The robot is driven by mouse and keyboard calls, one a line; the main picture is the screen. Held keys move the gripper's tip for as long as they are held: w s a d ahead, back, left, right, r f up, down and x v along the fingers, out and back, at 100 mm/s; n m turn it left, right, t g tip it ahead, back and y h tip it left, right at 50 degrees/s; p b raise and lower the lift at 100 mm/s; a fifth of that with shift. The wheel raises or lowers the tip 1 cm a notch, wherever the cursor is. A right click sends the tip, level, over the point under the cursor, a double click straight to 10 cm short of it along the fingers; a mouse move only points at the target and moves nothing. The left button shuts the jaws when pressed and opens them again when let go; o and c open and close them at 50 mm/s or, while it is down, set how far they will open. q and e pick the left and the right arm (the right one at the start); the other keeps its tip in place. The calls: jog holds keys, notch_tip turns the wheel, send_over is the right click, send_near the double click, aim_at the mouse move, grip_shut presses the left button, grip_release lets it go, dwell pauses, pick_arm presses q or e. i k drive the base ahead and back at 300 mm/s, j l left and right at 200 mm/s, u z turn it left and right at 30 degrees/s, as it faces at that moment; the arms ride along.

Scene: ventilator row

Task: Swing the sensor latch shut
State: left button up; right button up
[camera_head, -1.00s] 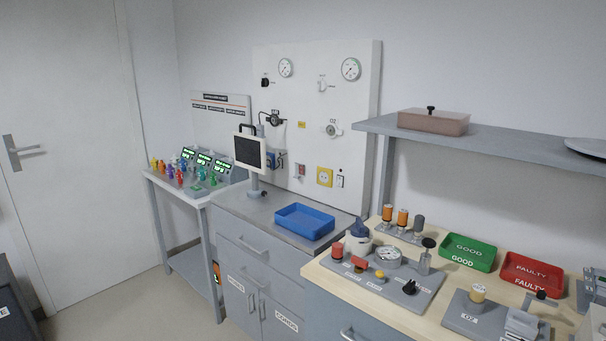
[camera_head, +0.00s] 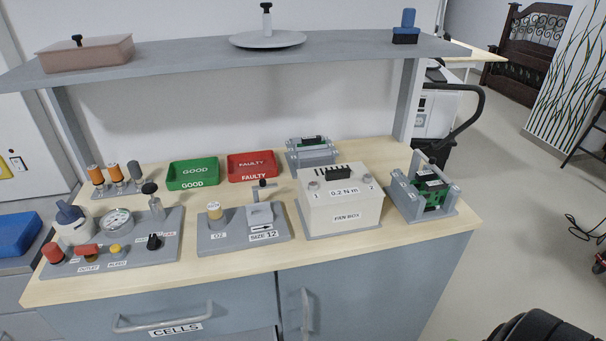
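A grey fixture plate (camera_head: 226,242) sits on the wooden worktop near the middle. On it stand a small cylinder with a cream top (camera_head: 214,210), its label too small to read surely, and a light grey block (camera_head: 259,215) behind a "SIZE 12" label. A small lever with a dark knob (camera_head: 263,184) rises behind the block. It may be the sensor latch; I cannot tell whether it is open or shut. Neither of my grippers is in view.
Left is a plate with a gauge (camera_head: 117,222) and knobs. Behind are a green GOOD tray (camera_head: 193,184) and red FAULTY tray (camera_head: 252,178). A shelf (camera_head: 350,50) hangs above.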

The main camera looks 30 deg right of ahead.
aim_at(263, 184)
jog(key=z, duration=0.8)
